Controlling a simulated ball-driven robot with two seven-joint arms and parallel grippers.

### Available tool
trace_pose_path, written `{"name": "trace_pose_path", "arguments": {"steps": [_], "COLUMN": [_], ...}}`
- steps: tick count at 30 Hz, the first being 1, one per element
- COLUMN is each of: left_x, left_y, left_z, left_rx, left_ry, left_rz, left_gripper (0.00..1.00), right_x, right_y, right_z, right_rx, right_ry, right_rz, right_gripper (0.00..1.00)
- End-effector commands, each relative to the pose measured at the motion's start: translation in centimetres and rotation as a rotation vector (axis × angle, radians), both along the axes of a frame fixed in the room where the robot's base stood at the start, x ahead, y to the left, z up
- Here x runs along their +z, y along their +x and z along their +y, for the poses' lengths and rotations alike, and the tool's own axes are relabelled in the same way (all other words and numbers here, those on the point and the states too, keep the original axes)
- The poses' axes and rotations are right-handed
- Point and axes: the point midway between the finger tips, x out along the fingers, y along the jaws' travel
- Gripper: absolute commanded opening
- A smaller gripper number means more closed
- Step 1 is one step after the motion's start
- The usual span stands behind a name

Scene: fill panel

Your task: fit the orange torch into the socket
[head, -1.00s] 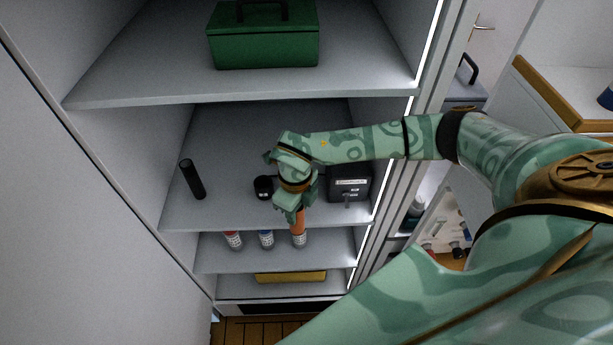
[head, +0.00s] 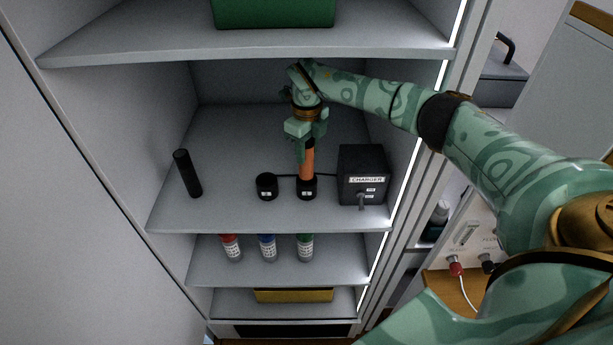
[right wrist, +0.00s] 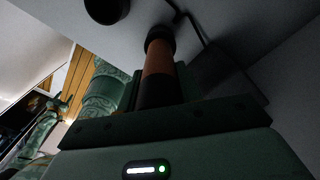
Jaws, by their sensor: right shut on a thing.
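My right gripper (head: 306,142) is shut on the orange torch (head: 307,162), which it holds nearly upright, orange part downward. The torch's lower end meets the right-hand black round socket (head: 306,188) on the middle shelf. I cannot tell how deep it sits. A second black socket (head: 266,186) stands just to the left, empty on top. In the right wrist view the orange torch (right wrist: 159,60) runs from the jaws to a black ring (right wrist: 160,38) at the shelf. The second socket (right wrist: 106,6) shows at the top edge.
A black charger box (head: 362,174) stands close right of the sockets, joined by a cable. A black cylinder (head: 187,174) stands at the shelf's left. Bottles with red, blue and green caps (head: 267,248) stand below. The upper shelf (head: 250,48) lies above my arm.

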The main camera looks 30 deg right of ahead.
Motion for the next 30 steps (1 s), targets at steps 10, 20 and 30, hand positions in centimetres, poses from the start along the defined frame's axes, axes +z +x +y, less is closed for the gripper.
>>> {"name": "trace_pose_path", "arguments": {"steps": [10, 20, 30], "left_x": [-2.9, -5.1, -5.1], "left_y": [-0.2, -0.4, -0.5], "left_z": [-0.1, -0.1, -0.2], "left_rx": [0.001, 0.001, 0.001], "left_ry": [-0.001, -0.002, -0.002], "left_rz": [0.006, 0.011, 0.011], "left_gripper": [0.57, 0.57, 0.57], "right_x": [-3.0, -5.3, -5.6], "right_y": [0.0, 0.0, 0.0], "right_z": [0.0, -0.1, 0.0], "right_rx": [-0.002, -0.002, -0.002], "right_ry": [0.0, -0.001, -0.002], "right_rz": [-0.002, -0.003, -0.002], "right_gripper": [0.02, 0.02, 0.57]}}
